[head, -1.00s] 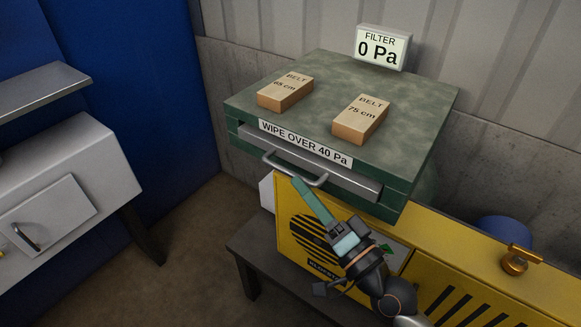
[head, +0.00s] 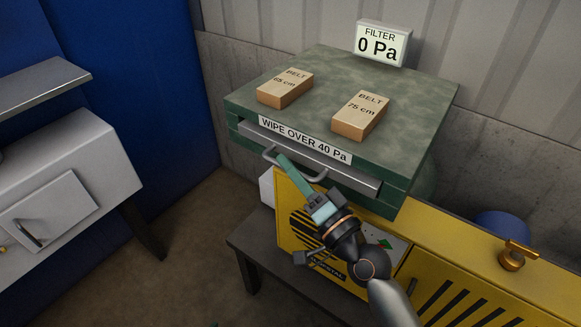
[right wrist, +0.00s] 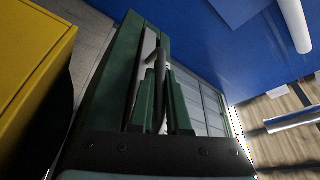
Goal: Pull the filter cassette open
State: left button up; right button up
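The filter cassette (head: 340,172) is a grey metal drawer front in the slot of a green housing (head: 425,125), below the label "WIPE OVER 40 Pa". Its curved bar handle (head: 318,179) sticks out in front. My right gripper (head: 281,161) is at the handle's left part. In the right wrist view, its green fingers (right wrist: 162,82) stand apart, with the dark handle bar (right wrist: 157,62) between them. A gap seems to show beside the bar; firm contact is not visible. My left gripper is out of view.
Two belt boxes, 65 cm (head: 285,88) and 75 cm (head: 360,115), lie on the housing. A display (head: 382,45) behind reads 0 Pa. A yellow machine (head: 455,265) stands below and right. A grey cabinet (head: 75,180) is at left, with open floor between.

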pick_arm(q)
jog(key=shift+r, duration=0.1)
pick_arm(e)
grip_shut()
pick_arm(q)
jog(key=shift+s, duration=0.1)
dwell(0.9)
